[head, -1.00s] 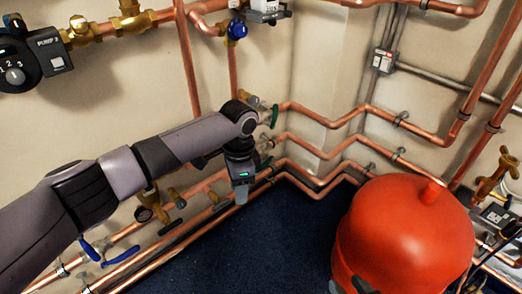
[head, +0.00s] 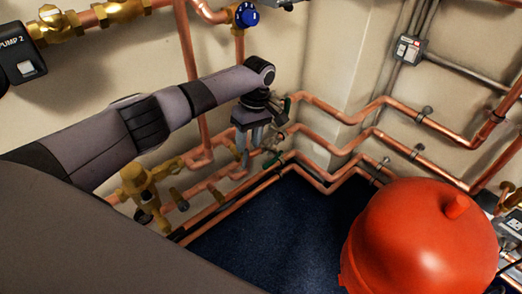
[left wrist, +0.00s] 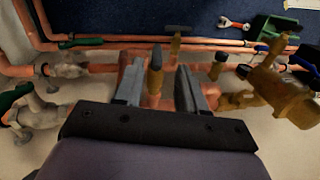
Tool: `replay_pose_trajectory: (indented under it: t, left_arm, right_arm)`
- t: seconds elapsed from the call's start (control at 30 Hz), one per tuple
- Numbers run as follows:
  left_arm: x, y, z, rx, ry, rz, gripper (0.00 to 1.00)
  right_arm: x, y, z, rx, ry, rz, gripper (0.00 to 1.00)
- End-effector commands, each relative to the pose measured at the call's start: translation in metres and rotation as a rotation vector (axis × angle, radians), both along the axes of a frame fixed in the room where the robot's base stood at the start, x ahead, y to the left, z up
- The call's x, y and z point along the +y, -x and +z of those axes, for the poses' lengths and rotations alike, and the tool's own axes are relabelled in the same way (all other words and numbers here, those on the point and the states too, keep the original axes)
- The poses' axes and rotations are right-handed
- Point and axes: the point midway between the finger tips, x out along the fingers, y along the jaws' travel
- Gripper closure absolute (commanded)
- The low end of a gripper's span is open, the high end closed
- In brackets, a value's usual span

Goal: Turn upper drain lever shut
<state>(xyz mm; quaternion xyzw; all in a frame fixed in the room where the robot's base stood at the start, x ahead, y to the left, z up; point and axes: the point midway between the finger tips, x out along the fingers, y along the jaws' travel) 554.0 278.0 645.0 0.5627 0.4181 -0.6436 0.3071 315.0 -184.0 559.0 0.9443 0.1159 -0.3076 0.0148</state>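My left gripper (head: 244,160) points down beside the lower pipes near the wall corner. In the left wrist view its two fingers (left wrist: 158,78) are apart. A brass stem with a dark tip (left wrist: 155,60) shows between them, and I cannot tell whether either finger touches it. I cannot tell which handle is the upper drain lever. One green lever (left wrist: 14,97) is at the left edge of the wrist view, and a green handle (left wrist: 80,42) lies along a pipe. My right gripper is not seen.
Copper pipes (head: 322,146) run along both walls. A red tank (head: 418,240) stands on the dark blue floor (head: 290,225) at right. A brass valve (left wrist: 285,97) is right of the fingers in the wrist view. A red wrench (left wrist: 236,24) and green box (left wrist: 272,28) lie beyond the pipes.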

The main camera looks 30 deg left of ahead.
Motion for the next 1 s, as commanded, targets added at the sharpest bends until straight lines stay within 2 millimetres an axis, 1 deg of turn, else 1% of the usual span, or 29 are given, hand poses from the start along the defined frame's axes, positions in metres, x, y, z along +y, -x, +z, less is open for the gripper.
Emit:
replay_pose_trajectory:
  t: [0.1, 0.23, 0.5, 0.63, 0.77, 1.0]
  left_arm:
    - [0.006, 0.001, -0.001, -0.001, -0.014, 0.077, 0.6]
    - [0.009, 0.003, -0.01, 0.0, -0.019, 0.1, 0.6]
    - [0.012, 0.01, -0.051, 0.0, -0.019, 0.098, 0.6]
    - [0.013, 0.013, -0.065, -0.001, -0.018, 0.098, 0.6]
    - [0.013, 0.014, -0.07, -0.001, -0.019, 0.096, 0.6]
    - [0.013, 0.014, -0.07, -0.002, -0.018, 0.095, 0.6]
  right_arm:
    - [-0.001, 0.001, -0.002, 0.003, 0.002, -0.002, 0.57]
    - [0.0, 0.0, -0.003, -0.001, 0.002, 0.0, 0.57]
    - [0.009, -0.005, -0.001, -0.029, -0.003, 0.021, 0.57]
    - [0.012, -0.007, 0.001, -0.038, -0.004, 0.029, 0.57]
    - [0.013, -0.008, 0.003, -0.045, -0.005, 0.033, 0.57]
    - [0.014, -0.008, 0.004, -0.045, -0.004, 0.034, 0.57]
